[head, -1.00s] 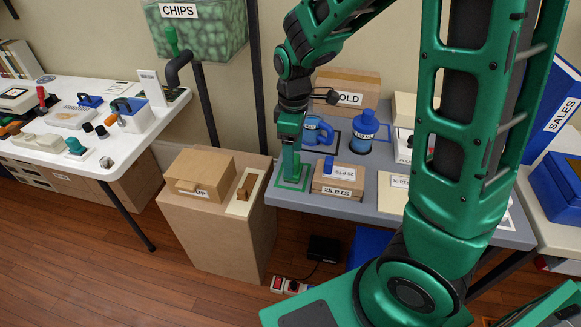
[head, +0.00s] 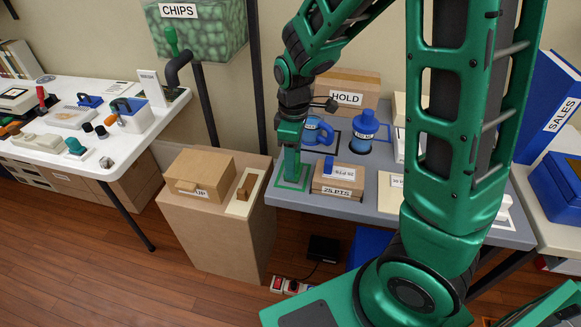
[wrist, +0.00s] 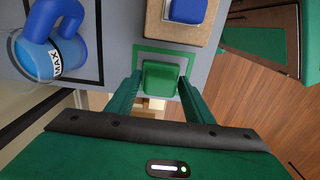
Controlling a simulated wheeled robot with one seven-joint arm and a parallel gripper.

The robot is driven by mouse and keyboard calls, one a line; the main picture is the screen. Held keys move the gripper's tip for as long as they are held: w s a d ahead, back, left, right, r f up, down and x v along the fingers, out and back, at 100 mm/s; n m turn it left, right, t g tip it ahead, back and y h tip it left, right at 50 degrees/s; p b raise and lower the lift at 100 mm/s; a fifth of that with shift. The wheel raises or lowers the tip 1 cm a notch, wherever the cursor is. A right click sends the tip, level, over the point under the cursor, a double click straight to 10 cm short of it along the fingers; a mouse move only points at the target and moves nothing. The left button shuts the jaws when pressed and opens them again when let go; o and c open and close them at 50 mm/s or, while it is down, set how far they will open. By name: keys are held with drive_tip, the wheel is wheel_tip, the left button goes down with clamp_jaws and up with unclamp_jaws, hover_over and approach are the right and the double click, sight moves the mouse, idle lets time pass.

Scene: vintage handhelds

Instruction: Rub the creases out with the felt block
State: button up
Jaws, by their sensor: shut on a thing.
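My gripper (wrist: 161,78) points down at the left end of the grey table (head: 370,207) and is shut on a green block (wrist: 162,80). I take this for the felt block, but its felt face is hidden. The block is inside a green square outline on the table, which shows in the wrist view (wrist: 141,46); I cannot tell whether it touches the surface. The gripper (head: 291,171) hides most of it in the head view. A pale sheet or board (head: 390,200) lies partly behind my arm. No creases can be made out.
Right of the gripper is a tan box (head: 337,189) labelled 25 PTS, with a blue block (head: 329,166) on top. Behind stand a blue mug (head: 317,133), a blue bottle (head: 364,135) and the HOLD box (head: 359,84). A cardboard carton (head: 200,173) stands to the left.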

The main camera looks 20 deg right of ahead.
drive_tip(key=shift+r, duration=2.5)
